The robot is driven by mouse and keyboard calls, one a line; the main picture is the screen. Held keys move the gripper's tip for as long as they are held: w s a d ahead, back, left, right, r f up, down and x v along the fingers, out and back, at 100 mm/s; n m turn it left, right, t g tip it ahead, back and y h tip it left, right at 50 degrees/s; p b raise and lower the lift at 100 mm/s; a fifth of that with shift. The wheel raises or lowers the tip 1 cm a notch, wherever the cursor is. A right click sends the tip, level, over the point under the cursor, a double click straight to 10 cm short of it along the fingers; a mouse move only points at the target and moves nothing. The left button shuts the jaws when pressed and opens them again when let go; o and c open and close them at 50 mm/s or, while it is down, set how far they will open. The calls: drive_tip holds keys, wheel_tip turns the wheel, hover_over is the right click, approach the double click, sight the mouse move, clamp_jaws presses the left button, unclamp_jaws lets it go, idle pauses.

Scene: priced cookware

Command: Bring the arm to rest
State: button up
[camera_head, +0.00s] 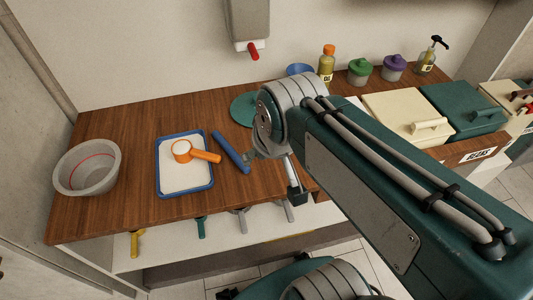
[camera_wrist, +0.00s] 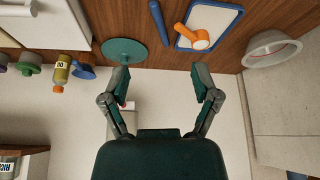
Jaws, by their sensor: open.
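My arm reaches from the lower right over the wooden counter (camera_head: 120,130) in the head view, folded at its elbow. My gripper (camera_wrist: 160,82) shows in the wrist view with its two dark green fingers spread wide apart. Nothing is between the fingers. In the wrist view a teal round disc (camera_wrist: 124,50) on the counter lies just beyond the left finger.
A blue-rimmed tray (camera_head: 184,190) holds an orange-handled cup (camera_head: 182,150). Beside it are a blue rod (camera_head: 231,152) and a grey bowl (camera_head: 86,168). A bottle (camera_head: 326,65), lidded jars (camera_head: 359,71) and a cream bin (camera_head: 400,110) stand right. A dispenser (camera_head: 247,20) hangs above.

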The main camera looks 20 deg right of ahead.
drive_tip(key=s, duration=0.2)
drive_tip(key=shift+s+t, duration=0.3)
drive_tip(key=shift+s, duration=0.05)
